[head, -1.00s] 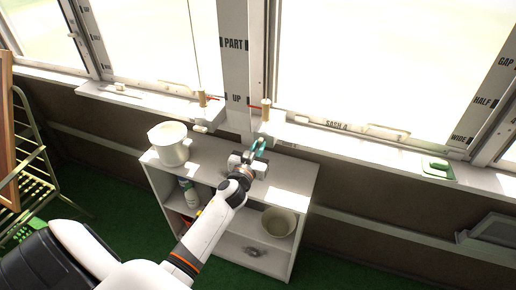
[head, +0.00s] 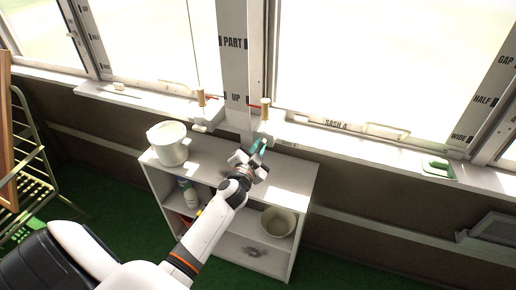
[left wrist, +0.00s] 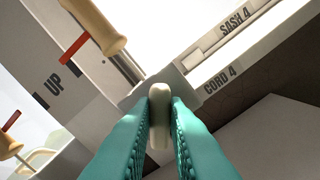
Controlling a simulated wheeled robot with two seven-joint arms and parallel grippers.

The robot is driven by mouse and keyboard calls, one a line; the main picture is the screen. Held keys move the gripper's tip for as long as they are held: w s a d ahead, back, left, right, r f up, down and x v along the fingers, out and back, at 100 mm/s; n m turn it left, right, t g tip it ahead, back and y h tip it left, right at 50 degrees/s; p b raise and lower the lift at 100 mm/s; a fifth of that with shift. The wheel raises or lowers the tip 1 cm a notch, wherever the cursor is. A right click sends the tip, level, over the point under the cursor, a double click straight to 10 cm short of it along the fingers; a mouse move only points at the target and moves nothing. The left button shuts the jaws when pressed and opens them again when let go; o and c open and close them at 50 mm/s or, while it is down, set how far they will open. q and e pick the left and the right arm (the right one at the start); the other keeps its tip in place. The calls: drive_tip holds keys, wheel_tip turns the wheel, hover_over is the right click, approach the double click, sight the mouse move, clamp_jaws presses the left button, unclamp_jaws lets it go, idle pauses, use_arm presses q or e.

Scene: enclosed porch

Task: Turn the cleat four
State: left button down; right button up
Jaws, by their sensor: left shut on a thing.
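The cleat (left wrist: 159,120), a small cream bar by the "CORD 4" label, stands between my teal fingers in the left wrist view. My left gripper (left wrist: 161,104) is shut on it, one finger along each side. In the head view my left gripper (head: 260,145) is at the sill below the post marked "UP", its body tilted; the cleat is hard to make out there. My right gripper is not in view.
A white shelf unit (head: 300,178) stands under the sill, with a white pot (head: 168,145) on top and a bowl (head: 278,222) inside. A second peg (head: 201,98) stands to the left on the sill. A green-based fitting (head: 437,168) lies to the right.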

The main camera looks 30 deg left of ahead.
use_arm(q)
drive_tip(key=m, duration=0.5)
drive_tip(key=shift+d+f+m, duration=0.1)
drive_tip(key=shift+f+m, duration=0.1)
drive_tip(key=shift+m, duration=0.1)
drive_tip(key=shift+f+m+b, duration=0.1)
drive_tip(key=shift+m+b, duration=0.2)
drive_tip(key=shift+m, duration=1.9)
drive_tip(key=c, duration=1.4)
unclamp_jaws()
drive_tip(key=shift+c, duration=0.2)
drive_tip(key=b+v, duration=0.1)
drive_tip(key=v, duration=1.1)
drive_tip(key=shift+b, duration=0.3)
